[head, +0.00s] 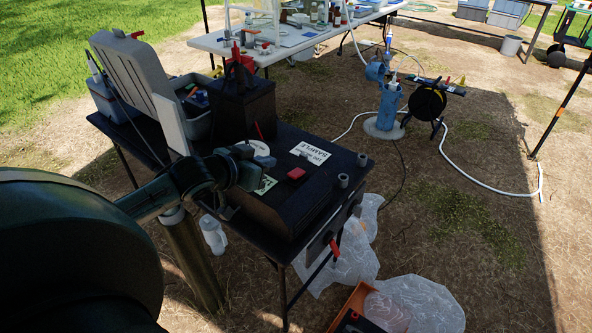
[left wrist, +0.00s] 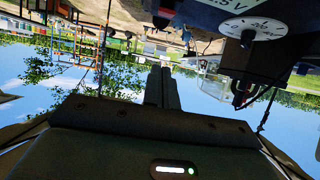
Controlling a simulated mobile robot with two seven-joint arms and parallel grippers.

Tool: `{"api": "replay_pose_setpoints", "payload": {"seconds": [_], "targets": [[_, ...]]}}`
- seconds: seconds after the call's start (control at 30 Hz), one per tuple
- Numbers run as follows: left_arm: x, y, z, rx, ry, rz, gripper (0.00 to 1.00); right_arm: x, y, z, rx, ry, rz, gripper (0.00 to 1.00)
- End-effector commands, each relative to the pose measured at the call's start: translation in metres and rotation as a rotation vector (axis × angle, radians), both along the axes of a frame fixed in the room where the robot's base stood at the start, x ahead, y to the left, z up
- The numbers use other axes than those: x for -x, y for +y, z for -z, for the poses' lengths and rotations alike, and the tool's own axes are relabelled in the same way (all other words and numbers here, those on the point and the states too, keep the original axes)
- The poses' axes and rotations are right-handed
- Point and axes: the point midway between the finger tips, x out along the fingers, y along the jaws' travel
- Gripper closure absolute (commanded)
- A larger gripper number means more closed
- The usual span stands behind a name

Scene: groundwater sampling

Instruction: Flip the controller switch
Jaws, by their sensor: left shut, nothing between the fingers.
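The controller (head: 290,208) is a dark box on the black table, with white labels and a small red part (head: 296,174) on its top. I cannot tell for sure whether that red part is the switch. My left gripper (head: 268,163) is shut and empty, close above the controller's left side, and its hand covers part of the panel. In the left wrist view the shut fingers (left wrist: 162,88) point up the picture, apart from the panel. There a round white dial with a black knob (left wrist: 248,37) shows upside down at the upper right. My right gripper is not in view.
A black battery-like box (head: 243,110) with red on top stands behind the controller. A grey cooler with a raised lid (head: 130,66) is at the left. Clear plastic bags (head: 355,250) and an orange crate (head: 352,303) lie on the ground at the front.

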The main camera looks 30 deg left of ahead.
Motion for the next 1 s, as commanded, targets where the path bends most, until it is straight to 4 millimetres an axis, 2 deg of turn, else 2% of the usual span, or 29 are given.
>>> {"api": "replay_pose_setpoints", "payload": {"seconds": [0.27, 0.47, 1.0], "targets": [[-0.001, 0.000, 0.000, 0.000, 0.000, 0.000, 1.00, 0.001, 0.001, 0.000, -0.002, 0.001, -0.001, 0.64], [-0.013, -0.001, 0.005, 0.002, -0.003, -0.001, 1.00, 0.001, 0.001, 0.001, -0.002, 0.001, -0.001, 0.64], [-0.095, -0.008, 0.043, 0.002, -0.002, -0.001, 1.00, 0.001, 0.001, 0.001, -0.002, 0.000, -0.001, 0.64]]}}
